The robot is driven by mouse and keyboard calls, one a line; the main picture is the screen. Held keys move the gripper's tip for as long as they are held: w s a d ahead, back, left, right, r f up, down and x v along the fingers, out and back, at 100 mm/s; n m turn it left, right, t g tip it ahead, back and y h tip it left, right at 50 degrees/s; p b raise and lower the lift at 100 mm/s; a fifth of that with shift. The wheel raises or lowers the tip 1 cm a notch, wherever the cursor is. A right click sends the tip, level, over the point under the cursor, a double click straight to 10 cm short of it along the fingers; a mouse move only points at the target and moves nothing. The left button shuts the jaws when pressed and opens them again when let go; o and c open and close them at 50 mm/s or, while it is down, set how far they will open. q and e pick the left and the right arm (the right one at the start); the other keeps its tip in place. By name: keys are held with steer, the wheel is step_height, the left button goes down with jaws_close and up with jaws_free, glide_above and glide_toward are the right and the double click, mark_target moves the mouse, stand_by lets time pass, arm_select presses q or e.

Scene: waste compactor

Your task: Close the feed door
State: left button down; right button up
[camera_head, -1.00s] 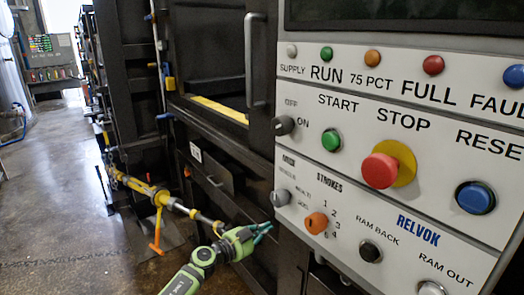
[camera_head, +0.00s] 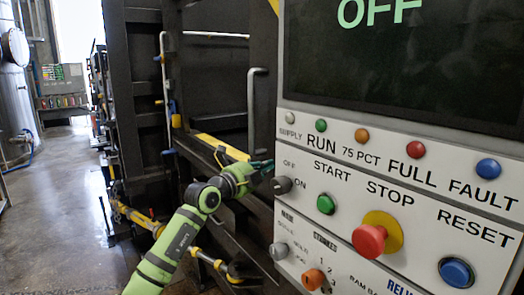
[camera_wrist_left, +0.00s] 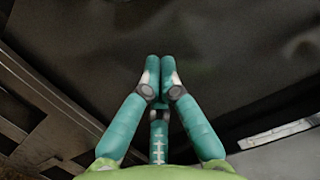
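The feed door (camera_head: 262,60) looks like the dark panel with a long vertical grey bar handle (camera_head: 253,110). It stands beside the control panel, at the right of a dark opening with a yellow-edged sill (camera_head: 220,146). The opening is uncovered in the head view. My left gripper (camera_head: 266,168) is below the handle's lower end, close to the control panel's left edge. In the left wrist view its teal fingertips (camera_wrist_left: 160,67) are together with nothing seen between them, in front of a dark surface. Whether they touch it I cannot tell. My right gripper is not in view.
The control panel (camera_head: 400,165) with knobs, buttons and a red stop button (camera_head: 370,240) fills the right side, close to my left gripper. Its screen (camera_head: 400,60) reads OFF. Yellow pipework (camera_head: 135,215) runs low at the left. Open floor (camera_head: 60,210) lies at far left.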

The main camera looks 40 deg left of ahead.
mark_target(271, 154)
arm_select(q)
steer(key=shift+w+a+r+p, duration=0.25)
steer(key=shift+w+a, duration=0.5)
steer(key=shift+a, duration=0.2)
steer(key=shift+w+a+r+p, duration=0.15)
steer(key=shift+w+a+p, duration=0.1)
steer(key=shift+w+a, duration=0.55)
steer(key=shift+s+a, duration=0.15)
